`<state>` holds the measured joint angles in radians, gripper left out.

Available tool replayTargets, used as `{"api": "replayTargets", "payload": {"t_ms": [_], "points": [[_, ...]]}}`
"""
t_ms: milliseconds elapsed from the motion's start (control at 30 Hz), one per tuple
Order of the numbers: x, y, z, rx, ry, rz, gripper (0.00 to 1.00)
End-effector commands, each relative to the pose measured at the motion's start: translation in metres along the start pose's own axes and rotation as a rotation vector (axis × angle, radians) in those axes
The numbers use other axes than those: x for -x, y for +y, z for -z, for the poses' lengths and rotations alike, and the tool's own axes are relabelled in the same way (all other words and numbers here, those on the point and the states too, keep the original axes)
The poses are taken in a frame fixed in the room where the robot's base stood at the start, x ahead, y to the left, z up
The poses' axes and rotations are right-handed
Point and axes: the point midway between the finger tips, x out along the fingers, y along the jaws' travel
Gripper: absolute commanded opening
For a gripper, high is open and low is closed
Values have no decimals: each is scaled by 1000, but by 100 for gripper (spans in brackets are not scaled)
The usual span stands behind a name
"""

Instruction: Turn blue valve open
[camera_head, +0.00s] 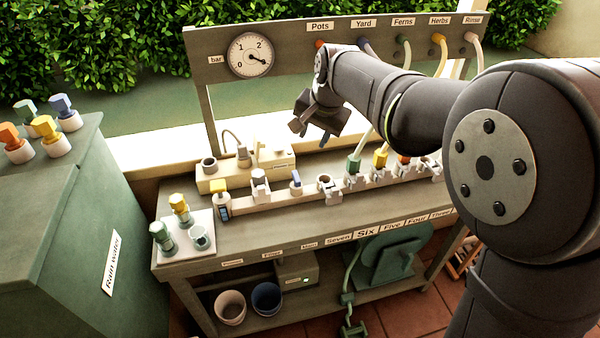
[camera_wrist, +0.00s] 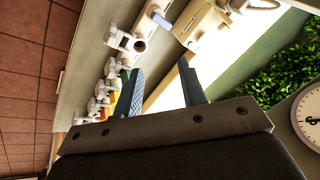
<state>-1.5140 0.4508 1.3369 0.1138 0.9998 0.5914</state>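The blue valve (camera_head: 296,180) has a small blue lever on a pale body, on the long pipe rail of the bench. Its blue lever also shows near the top of the wrist view (camera_wrist: 160,19). My gripper (camera_head: 311,133) is above and behind the rail, apart from the blue valve. In the wrist view its two fingers (camera_wrist: 159,64) are spread with nothing between them, and the lever lies beyond the fingertips.
Beside the blue valve are a white-topped valve (camera_head: 260,183) and an open pale fitting (camera_head: 326,187). Green (camera_head: 354,166) and yellow (camera_head: 380,158) hose connectors stand farther right. A gauge (camera_head: 250,55) hangs on the back board. A cream box (camera_head: 212,182) sits behind the rail.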

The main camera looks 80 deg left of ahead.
Motion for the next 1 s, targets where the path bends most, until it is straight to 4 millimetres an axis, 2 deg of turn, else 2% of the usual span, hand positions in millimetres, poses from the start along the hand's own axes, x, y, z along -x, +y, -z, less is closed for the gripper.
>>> {"api": "replayTargets", "payload": {"t_ms": [100, 200, 333, 467, 633, 1000], "points": [[-13, -6, -8, 281, 25, -22, 37], [-21, -10, -13, 476, 40, -40, 37], [-28, -14, -17, 641, 52, -55, 37], [-32, -14, -18, 705, 56, -62, 37], [-49, -14, -17, 711, 54, -63, 37], [-128, -10, -12, 708, 53, -63, 37]]}}
